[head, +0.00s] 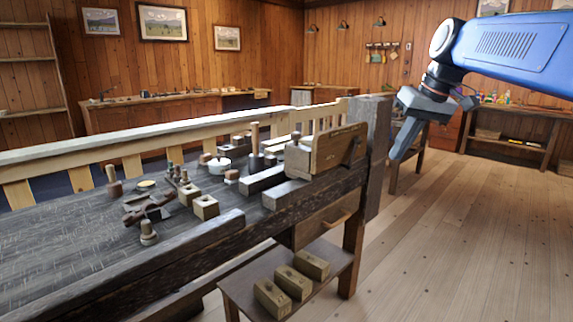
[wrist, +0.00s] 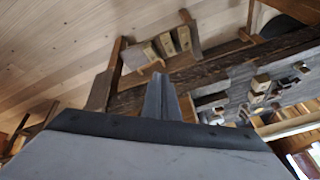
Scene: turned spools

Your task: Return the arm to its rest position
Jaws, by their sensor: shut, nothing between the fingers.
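My gripper (head: 398,157) hangs from the blue arm (head: 510,50) at the upper right of the head view. It is in the air just right of the workbench's end, with its fingers pointing down. The fingers are together and hold nothing. In the wrist view the gripper's fingers (wrist: 162,98) show as a grey shape in the middle, clear of the bench behind them.
A dark workbench (head: 60,235) with turned pieces and small blocks fills the left and middle. A wooden box (head: 325,150) stands at its right end. A low shelf (head: 240,290) holds 3 wooden blocks. The plank floor (head: 460,240) at right is open.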

